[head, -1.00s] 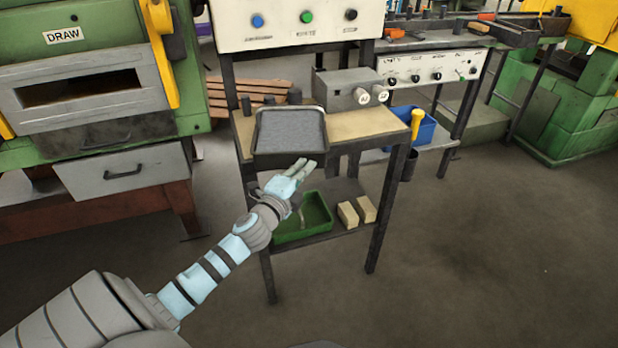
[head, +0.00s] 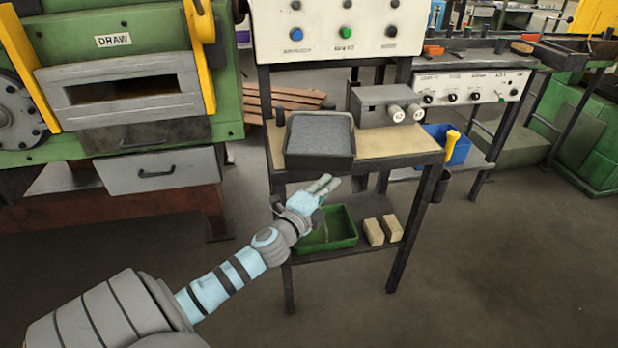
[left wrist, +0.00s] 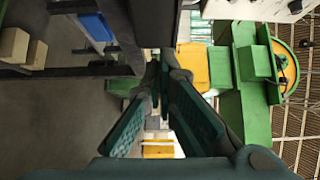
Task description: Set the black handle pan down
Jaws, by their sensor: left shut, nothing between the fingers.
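The pan, a dark rectangular tray (head: 320,163) with grey granular-looking contents, sits on the left part of the wooden-topped bench (head: 405,145), near its front edge. I cannot make out a handle on it. My left gripper (head: 326,184) is in front of and just below the pan, apart from it. It is shut and empty. In the left wrist view its fingers (left wrist: 157,75) reach forward with nothing held between them, and the pan cannot be made out. My right gripper is not in view.
A grey box with two knobs (head: 378,108) stands behind the pan on its right. A green tray (head: 345,243) and two pale blocks (head: 383,231) lie on the lower shelf. The bench top's right part is clear. A green machine with a drawer (head: 160,170) stands left.

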